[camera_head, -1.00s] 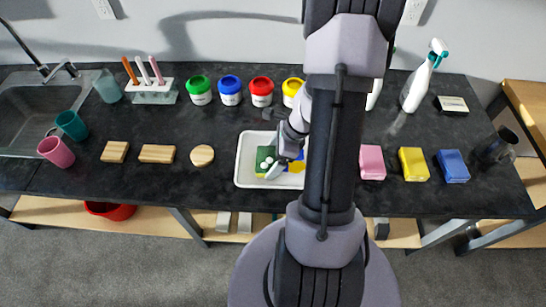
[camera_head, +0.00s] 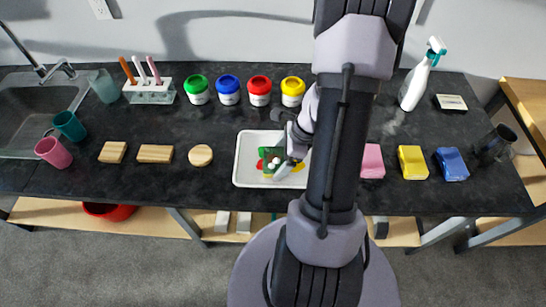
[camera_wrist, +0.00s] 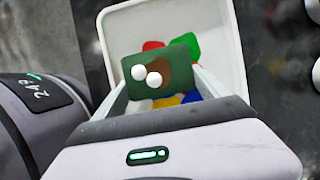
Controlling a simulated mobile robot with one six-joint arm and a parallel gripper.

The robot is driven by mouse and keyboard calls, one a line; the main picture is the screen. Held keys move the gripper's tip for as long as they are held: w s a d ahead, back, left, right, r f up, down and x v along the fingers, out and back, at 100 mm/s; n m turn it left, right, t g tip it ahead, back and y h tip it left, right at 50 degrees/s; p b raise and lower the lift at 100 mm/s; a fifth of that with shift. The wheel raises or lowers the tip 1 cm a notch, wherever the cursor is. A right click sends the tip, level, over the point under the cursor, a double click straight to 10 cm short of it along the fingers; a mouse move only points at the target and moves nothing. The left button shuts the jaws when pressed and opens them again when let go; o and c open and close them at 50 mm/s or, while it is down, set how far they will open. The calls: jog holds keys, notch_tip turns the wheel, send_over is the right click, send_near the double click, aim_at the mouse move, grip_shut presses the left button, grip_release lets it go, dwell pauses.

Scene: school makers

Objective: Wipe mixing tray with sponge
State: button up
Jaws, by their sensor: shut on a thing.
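The white mixing tray (camera_head: 249,158) lies on the dark worktop at the middle of the head view. In the wrist view the tray (camera_wrist: 218,22) surrounds patches of red, green, yellow and blue paint. My gripper (camera_head: 282,163) is over the tray. In the wrist view my gripper (camera_wrist: 162,84) is shut on a dark green sponge (camera_wrist: 140,89) with a brown patch and two white round spots. The sponge (camera_head: 270,153) hides part of the paint. I cannot tell whether it touches the tray floor.
Paint jars (camera_head: 228,89) stand behind the tray. Wooden blocks (camera_head: 155,153) lie left of it. Pink (camera_head: 372,161), yellow (camera_head: 412,162) and blue (camera_head: 452,164) blocks sit right. A spray bottle (camera_head: 413,88) stands at the back right. The sink (camera_head: 35,110) is far left.

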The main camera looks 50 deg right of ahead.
jog(key=shift+s+d+p, duration=0.55)
jog(key=shift+s+d, duration=1.65)
jog(key=shift+s, duration=0.3)
jog(key=shift+w+a+b, duration=0.55)
jog(key=shift+w+a, duration=1)
jog(key=shift+w, duration=0.15)
jog(key=shift+w+a+b, duration=0.5)
jog(key=shift+w+a, duration=1)
jog(key=shift+w, duration=0.2)
jog(key=shift+s+d+p, duration=0.4)
jog(key=shift+s+d, duration=1.1)
jog(key=shift+s, duration=0.2)
jog(key=shift+s+d+p, duration=0.35)
jog(key=shift+s+d, duration=1.15)
jog(key=shift+s, duration=0.15)
jog(key=shift+w+a, duration=0.45)
jog(key=shift+w, duration=1.2)
jog(key=shift+w+a, duration=0.4)
jog(key=shift+w, duration=1.25)
jog(key=shift+w+a, duration=0.45)
jog(key=shift+w, duration=1.2)
